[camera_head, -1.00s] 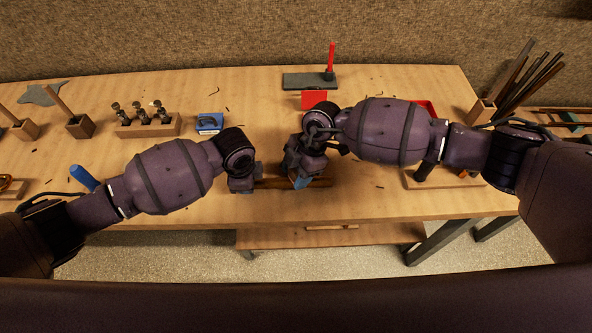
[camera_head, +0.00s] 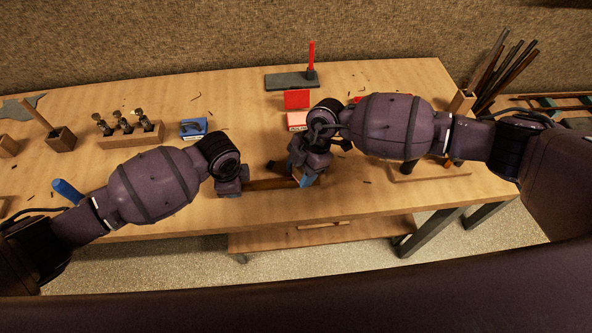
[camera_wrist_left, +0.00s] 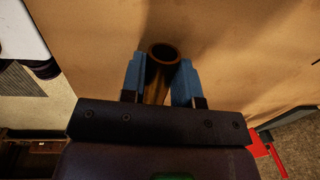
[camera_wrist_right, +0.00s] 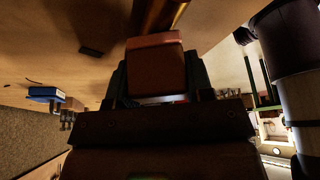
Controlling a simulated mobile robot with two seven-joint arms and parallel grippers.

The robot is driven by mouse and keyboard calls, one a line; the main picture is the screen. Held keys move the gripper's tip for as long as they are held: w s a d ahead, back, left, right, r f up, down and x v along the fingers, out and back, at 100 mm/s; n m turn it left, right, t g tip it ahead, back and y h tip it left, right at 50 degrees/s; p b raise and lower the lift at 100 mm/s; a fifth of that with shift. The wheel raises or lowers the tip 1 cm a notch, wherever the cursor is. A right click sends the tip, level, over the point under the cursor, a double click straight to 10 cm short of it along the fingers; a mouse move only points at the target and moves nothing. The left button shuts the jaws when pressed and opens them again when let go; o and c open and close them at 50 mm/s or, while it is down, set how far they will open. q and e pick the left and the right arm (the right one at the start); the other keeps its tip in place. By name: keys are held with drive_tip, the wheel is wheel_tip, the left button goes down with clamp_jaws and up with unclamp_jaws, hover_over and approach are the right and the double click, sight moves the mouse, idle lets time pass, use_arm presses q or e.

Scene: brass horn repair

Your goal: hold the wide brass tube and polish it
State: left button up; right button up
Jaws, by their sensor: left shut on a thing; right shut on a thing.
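The wide brass tube (camera_head: 264,184) lies level near the table's front edge, between my two grippers in the head view. My left gripper (camera_wrist_left: 160,75) is shut on it, blue fingers on both sides; the tube's open end (camera_wrist_left: 163,52) faces up in the left wrist view. My right gripper (camera_wrist_right: 155,85) is shut on a reddish-brown block with a pale lower face (camera_wrist_right: 156,65). The block is close by the tube (camera_wrist_right: 160,14) in the right wrist view; whether they touch I cannot tell. In the head view my right gripper (camera_head: 304,178) is at the tube's right part and hides the block.
Behind are a blue block (camera_head: 193,128), a rack of small tools (camera_head: 130,135), a pink-and-red item (camera_head: 297,119) and a grey plate with a red post (camera_head: 291,81). A wooden board (camera_head: 430,170) lies at right, partly under my right arm. Dark rods (camera_head: 503,75) stand at back right.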

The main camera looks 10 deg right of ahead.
drive_tip(key=shift+d, duration=1.65)
drive_tip(key=shift+a+f, duration=0.1)
drive_tip(key=shift+a, duration=3.7)
drive_tip(key=shift+r, duration=3.05)
wheel_tip(320, 180, up, 3)
